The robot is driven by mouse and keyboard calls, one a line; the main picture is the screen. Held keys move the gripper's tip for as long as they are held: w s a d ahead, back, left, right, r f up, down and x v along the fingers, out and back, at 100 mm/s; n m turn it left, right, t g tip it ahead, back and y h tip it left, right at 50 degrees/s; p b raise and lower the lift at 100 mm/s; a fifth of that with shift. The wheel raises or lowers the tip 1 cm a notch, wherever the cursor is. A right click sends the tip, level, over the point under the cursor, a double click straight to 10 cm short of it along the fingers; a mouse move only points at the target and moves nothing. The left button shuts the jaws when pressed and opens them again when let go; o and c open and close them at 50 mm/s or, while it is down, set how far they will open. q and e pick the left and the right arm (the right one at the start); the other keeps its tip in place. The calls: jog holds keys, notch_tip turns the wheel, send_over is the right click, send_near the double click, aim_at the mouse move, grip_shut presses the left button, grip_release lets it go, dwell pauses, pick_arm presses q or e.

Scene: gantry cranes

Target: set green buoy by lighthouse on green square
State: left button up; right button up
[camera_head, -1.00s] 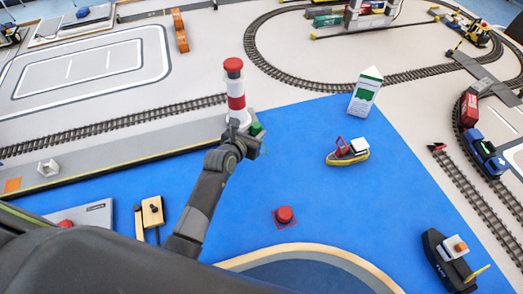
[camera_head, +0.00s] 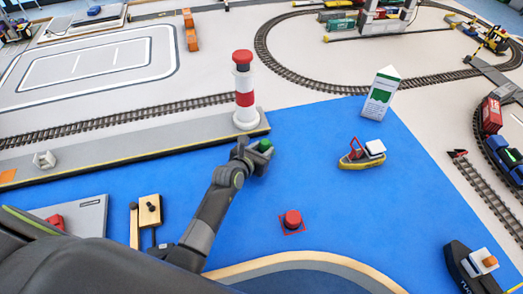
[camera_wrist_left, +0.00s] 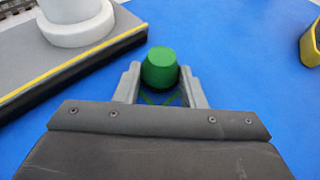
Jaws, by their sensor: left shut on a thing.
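The green buoy (camera_head: 265,146) is between the fingers of my left gripper (camera_head: 260,153), which is shut on it. In the left wrist view the buoy (camera_wrist_left: 160,68) stands upright between the two fingertips. Green lines of the green square (camera_wrist_left: 158,99) show on the blue surface below it, partly hidden by the buoy and fingers. I cannot tell whether the buoy touches the surface. The red and white lighthouse (camera_head: 244,92) stands on the grey quay just behind the gripper, apart from it. My right gripper is not in view.
The quay edge (camera_wrist_left: 75,85) runs close by on the left. A red buoy (camera_head: 292,219) sits on a red square nearer me. A yellow boat (camera_head: 361,156) lies to the right, with a green and white block (camera_head: 380,95) behind it. Blue floor between them is clear.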

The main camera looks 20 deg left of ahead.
pick_arm(q)
jog(key=shift+f, duration=0.1)
jog(key=o, duration=1)
jog(key=shift+s+r, duration=0.1)
jog(key=shift+r, duration=0.15)
jog(key=v, duration=1.1)
jog(key=shift+s, duration=0.4)
jog(key=shift+r, duration=0.1)
